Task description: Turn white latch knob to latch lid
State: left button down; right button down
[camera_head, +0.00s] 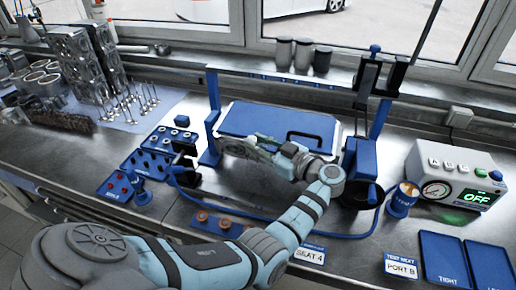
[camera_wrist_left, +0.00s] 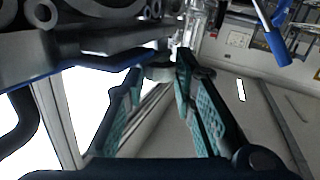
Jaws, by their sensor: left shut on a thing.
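The blue lid (camera_head: 250,120) with a dark handle lies flat in the blue frame in the middle of the bench. My left gripper (camera_head: 232,146) reaches across the lid's front edge and points left, with its tips near the frame's left post. In the left wrist view, its teal-padded fingers (camera_wrist_left: 164,78) are shut on a small round greyish knob (camera_wrist_left: 160,71) at the tips. This looks like the white latch knob, but its turn angle cannot be made out. In the head view the knob is hidden by the gripper. My right gripper is not in view.
Blue racks of small parts (camera_head: 160,151) stand left of the frame. A blue hose (camera_head: 300,235) loops in front. A white tester (camera_head: 460,172) showing OFF stands at right, with blue trays (camera_head: 445,260) before it. Engine parts (camera_head: 85,60) fill the back left.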

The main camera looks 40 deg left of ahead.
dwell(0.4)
pick_arm(q)
jog(key=c, duration=1.3)
grip_release()
jog(key=shift+w, duration=0.1)
jog(key=shift+c, duration=0.2)
notch_tip(320, 180, up, 10)
